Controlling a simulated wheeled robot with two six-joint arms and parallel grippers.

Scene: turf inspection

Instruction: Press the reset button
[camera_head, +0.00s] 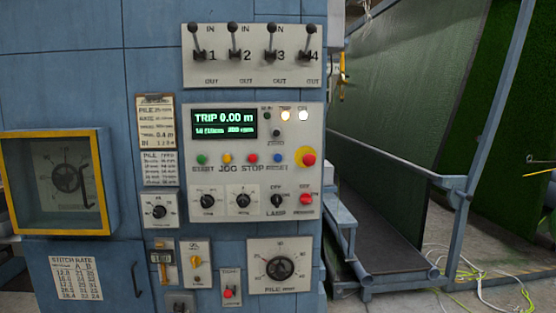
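The reset button (278,159) is a small blue round button on the grey control panel (290,212). RESET is printed below it. It stands at the right end of a row with a green start button (202,160), a yellow jog button (227,159) and a red stop button (252,159). A red mushroom button on a yellow base (306,158) is just to its right. The display (224,122) above reads TRIP 0.00 m in green. Neither of my grippers is in view.
Knobs and a large dial (280,268) sit below. A yellow-framed window (60,183) is at left. Metal rails (400,158) and green turf (430,90) are at right, with loose cables (480,282) on the floor.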

